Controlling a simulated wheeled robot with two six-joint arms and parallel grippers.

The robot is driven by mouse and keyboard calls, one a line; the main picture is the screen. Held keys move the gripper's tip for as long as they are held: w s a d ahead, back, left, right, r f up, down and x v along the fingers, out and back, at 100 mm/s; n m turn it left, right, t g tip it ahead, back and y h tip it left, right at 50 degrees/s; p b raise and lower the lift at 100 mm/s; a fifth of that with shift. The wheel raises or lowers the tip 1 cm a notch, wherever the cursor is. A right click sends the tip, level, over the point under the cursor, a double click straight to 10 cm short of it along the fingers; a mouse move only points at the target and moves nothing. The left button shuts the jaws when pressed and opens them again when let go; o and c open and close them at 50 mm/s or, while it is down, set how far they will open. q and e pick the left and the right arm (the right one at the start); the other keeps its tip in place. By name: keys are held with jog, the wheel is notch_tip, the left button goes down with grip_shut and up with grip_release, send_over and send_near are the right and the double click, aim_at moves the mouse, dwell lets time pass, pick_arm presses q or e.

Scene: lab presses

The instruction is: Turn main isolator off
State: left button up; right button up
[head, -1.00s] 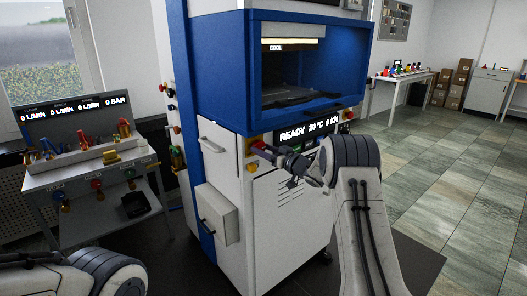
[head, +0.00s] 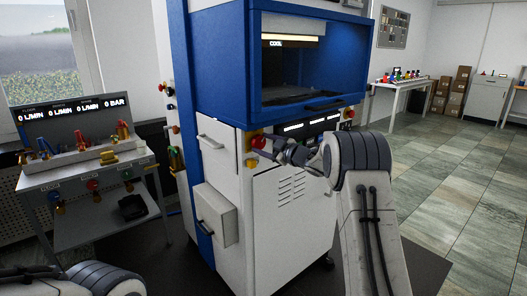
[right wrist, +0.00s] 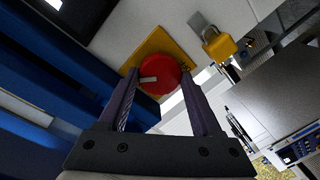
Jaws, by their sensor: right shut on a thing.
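The main isolator is a round red knob (head: 259,142) on a yellow plate, at the upper front left corner of the white press cabinet (head: 290,215). In the right wrist view the red knob (right wrist: 160,74), with a pale mark on its left, sits on its yellow plate (right wrist: 150,46). My right gripper (head: 268,149) is at the knob. In the right wrist view its fingers (right wrist: 163,88) lie on either side of the knob and are shut on it. Part of the knob's edge is hidden by the fingers. My left gripper is out of view; only its arm shows.
A yellow padlock (right wrist: 219,44) hangs beside the isolator plate. The blue press opening (head: 310,70) is above. The display (head: 308,126) shows short pale bars. A side table (head: 85,165) with valves stands at left. Floor (head: 455,170) at right is clear.

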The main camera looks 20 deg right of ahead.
jog(key=n+b, duration=0.3)
jog(key=n, duration=0.1)
jog(key=shift+f, duration=0.25)
jog(key=shift+r+n+h+b, duration=0.1)
jog(key=shift+n+h+b, duration=0.3)
jog(key=shift+n+b, duration=1.4)
jog(key=o, duration=1.4)
jog(key=shift+r, duration=0.1)
jog(key=shift+r, duration=0.1)
